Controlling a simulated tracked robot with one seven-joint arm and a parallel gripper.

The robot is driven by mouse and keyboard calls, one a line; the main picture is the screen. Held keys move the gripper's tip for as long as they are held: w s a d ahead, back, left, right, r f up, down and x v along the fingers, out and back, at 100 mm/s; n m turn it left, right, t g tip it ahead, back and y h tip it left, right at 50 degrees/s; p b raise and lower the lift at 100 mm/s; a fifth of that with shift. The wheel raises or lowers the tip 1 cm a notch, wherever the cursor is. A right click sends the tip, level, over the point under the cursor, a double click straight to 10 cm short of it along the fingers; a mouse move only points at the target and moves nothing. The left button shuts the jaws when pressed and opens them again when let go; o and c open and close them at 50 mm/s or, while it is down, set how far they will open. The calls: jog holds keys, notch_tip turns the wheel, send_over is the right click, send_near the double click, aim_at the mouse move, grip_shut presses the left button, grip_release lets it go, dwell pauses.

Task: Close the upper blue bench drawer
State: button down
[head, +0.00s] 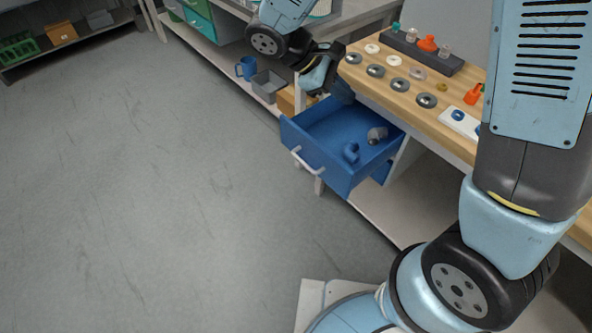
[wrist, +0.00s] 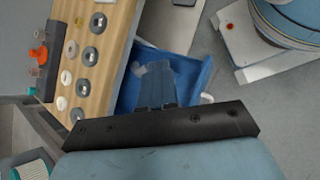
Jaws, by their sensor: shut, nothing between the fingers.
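The upper blue bench drawer (head: 337,172) stands pulled out from under the wooden bench top. Its front has a pale bar handle (head: 307,162). A blue elbow-shaped piece (head: 350,153) and a grey rounded piece (head: 377,135) lie inside it. My gripper (head: 342,93) is shut and empty, over the drawer's far side near the bench edge. In the wrist view, my gripper (wrist: 155,70) hangs in front of the blue drawer (wrist: 196,70) and hides part of it. I cannot tell whether the fingers touch the drawer.
The wooden bench top (head: 450,118) holds several grey and white rings, an orange piece (head: 473,94) and a dark rack (head: 420,52) of fittings. A grey bin (head: 268,86) and a blue mug (head: 246,68) stand on a low shelf beyond the drawer. Floor left of the drawer is clear.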

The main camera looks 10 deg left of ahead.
jog(key=s+a+f+n+t, duration=0.4)
jog(key=a+f+n, duration=0.15)
jog(key=f, duration=0.35)
jog(key=s+a+f+n+t+h, duration=0.1)
jog(key=s+a+f+n+t, duration=0.25)
jog(key=a+f, duration=0.4)
jog(key=s+a+f+n+t, duration=0.3)
jog(key=s+a+f+n, duration=0.25)
jog(key=f, duration=0.35)
jog(key=x, duration=1.4)
jog(key=shift+w+a+m, duration=0.4)
jog(key=shift+m, duration=0.05)
jog(key=shift+w+r+t, duration=0.1)
jog(key=shift+t, duration=0.15)
